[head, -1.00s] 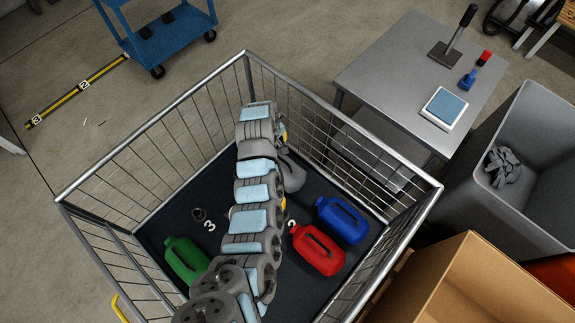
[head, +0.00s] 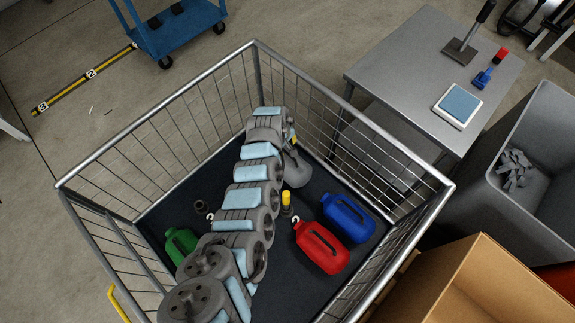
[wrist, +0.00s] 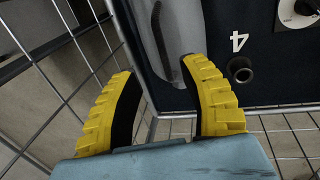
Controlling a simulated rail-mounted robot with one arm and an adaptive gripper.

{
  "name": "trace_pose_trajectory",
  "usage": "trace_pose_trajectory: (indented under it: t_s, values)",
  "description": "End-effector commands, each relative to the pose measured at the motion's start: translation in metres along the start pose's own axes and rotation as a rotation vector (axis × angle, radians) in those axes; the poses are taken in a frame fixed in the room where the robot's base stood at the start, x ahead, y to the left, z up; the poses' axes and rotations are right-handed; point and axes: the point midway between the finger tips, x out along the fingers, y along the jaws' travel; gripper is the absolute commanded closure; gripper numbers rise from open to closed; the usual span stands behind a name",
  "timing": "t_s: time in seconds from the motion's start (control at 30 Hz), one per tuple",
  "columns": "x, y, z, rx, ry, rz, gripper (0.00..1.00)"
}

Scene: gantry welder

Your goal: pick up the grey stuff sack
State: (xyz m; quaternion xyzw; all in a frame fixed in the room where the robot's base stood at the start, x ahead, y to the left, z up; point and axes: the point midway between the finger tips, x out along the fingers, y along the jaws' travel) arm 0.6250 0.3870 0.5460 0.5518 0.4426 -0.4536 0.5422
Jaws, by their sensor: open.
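The grey stuff sack (head: 298,168) lies in the wire basket near its back corner, partly hidden behind my arm in the head view. In the wrist view the grey sack (wrist: 176,45), with a dark curved strap or slot along it, lies on the dark floor beyond my fingers, its near part between them. My gripper (wrist: 160,68) is open, with a yellow finger on either side of the sack's near end. I cannot tell whether they touch it. In the head view my gripper (head: 291,138) is mostly hidden by my arm; a little yellow shows.
A yellow-topped cylinder (head: 286,203) stands near the sack. Wire walls (head: 160,135) surround the basket. A dark ring-shaped part (wrist: 240,70) lies right of the fingers.

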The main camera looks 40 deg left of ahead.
Motion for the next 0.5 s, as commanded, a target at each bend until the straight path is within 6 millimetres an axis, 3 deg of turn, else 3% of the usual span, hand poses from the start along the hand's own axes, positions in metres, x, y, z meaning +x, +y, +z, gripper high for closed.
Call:
trace_pose_trajectory:
  t_s: [0.5]
  values:
    - [0.033, -0.001, 0.0, 0.001, -0.001, -0.003, 0.57]
